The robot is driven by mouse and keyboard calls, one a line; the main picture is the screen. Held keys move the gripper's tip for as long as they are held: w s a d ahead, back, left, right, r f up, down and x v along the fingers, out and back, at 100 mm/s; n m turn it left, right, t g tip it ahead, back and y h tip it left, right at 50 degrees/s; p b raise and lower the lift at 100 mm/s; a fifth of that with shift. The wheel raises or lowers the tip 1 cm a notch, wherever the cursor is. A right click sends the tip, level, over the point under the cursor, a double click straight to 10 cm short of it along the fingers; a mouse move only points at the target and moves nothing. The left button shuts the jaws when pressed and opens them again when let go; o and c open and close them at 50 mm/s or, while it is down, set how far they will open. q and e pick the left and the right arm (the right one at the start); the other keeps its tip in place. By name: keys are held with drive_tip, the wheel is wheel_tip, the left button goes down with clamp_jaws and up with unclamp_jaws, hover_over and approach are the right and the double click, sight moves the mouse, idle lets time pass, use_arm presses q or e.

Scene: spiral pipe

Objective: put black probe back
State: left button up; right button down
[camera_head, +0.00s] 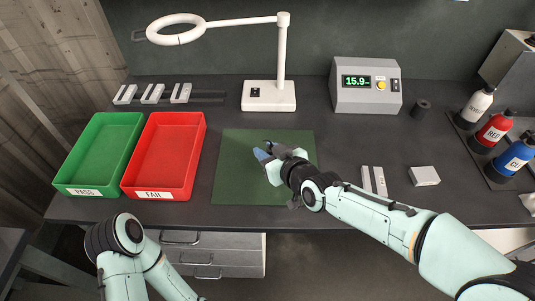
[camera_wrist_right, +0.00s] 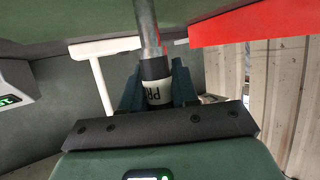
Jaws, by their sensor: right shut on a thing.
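My right gripper (camera_head: 264,155) is over the green mat (camera_head: 235,190) in the middle of the table. In the right wrist view my right gripper (camera_wrist_right: 156,90) is shut on the probe (camera_wrist_right: 155,72), which has a grey metal rod, a black band and a white part with partly hidden lettering. In the head view the gripper mostly hides the probe. A small black cylinder (camera_head: 421,108) stands right of the grey meter (camera_head: 366,88), which reads about 15.9. My left arm shows at the lower left, but its gripper is out of view.
A green PASS tray (camera_head: 101,146) and a red FAIL tray (camera_head: 166,146) lie at the left. A white ring lamp (camera_head: 268,96) stands at the back. Several bottles (camera_head: 494,130) stand at the right. Light blocks (camera_head: 374,180) and a white box (camera_head: 424,176) lie near my right forearm.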

use_arm(q)
drive_tip(key=shift+f, duration=0.1)
use_arm(e)
drive_tip(key=shift+f, duration=0.15)
drive_tip(key=shift+f, duration=0.1)
drive_tip(key=c, duration=0.8)
unclamp_jaws()
drive_tip(key=shift+c, duration=0.2)
use_arm(q)
drive_tip(key=shift+w+f, duration=0.1)
drive_tip(key=shift+w, duration=0.05)
use_arm(e)
drive_tip(key=shift+r, duration=0.3)
use_arm(q)
drive_tip(key=shift+w+a+f+b, duration=0.15)
drive_tip(key=shift+w+f+b, duration=0.05)
drive_tip(key=shift+w+b, duration=0.1)
use_arm(e)
drive_tip(key=v, duration=1.2)
use_arm(q)
drive_tip(key=shift+s, duration=0.15)
use_arm(e)
drive_tip(key=shift+f, duration=0.2)
